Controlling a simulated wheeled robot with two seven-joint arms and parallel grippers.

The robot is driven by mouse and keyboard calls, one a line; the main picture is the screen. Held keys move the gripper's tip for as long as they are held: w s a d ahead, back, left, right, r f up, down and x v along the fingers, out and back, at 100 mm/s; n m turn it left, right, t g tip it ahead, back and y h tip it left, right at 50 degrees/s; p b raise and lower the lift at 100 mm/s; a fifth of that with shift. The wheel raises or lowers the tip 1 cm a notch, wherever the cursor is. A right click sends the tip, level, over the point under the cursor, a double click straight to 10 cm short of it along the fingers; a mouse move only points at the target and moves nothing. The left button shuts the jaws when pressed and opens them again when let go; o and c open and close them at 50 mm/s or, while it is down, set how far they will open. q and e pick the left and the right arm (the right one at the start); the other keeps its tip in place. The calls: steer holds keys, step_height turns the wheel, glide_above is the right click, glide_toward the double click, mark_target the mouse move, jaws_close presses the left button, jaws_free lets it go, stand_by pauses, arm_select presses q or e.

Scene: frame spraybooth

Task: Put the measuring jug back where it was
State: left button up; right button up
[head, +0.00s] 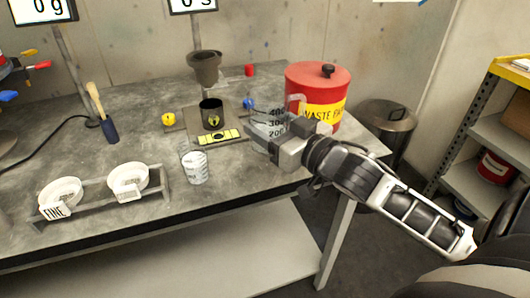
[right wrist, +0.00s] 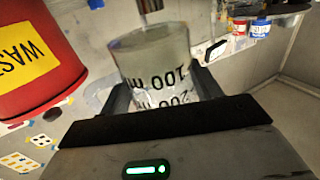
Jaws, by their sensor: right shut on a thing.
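The clear measuring jug (head: 272,122), with dark volume marks, is near the right end of the grey workbench (head: 245,181), just left of the red waste can. My right gripper (head: 290,143) reaches in from the right and is shut on the jug, hiding part of its lower side. In the right wrist view the jug (right wrist: 152,62) sits between the two fingers (right wrist: 163,95), its marks upside down. I cannot tell whether its base touches the bench. My left gripper is not in view.
The waste can (head: 318,78) stands close behind the jug. A clear graduated cup (head: 195,167) stands near the front edge. White strainers (head: 60,193) sit in a rack at front left.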

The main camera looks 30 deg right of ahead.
steer(key=w+f, duration=0.1)
steer(key=f, duration=0.1)
steer(key=w+d+f, duration=0.1)
steer(key=w+f, duration=0.1)
steer(key=shift+w+f+b, duration=0.2)
steer(key=shift+f+b, duration=0.15)
steer(key=shift+f, duration=1.45)
steer(key=shift+f, duration=0.15)
steer(key=o, duration=1.1)
steer(key=s, duration=0.4)
steer(key=s+d, duration=0.1)
steer(key=s, duration=0.3)
steer(key=s+d, duration=0.1)
steer(key=s, duration=0.2)
steer(key=shift+s+r, duration=0.2)
steer(key=shift+s, duration=0.2)
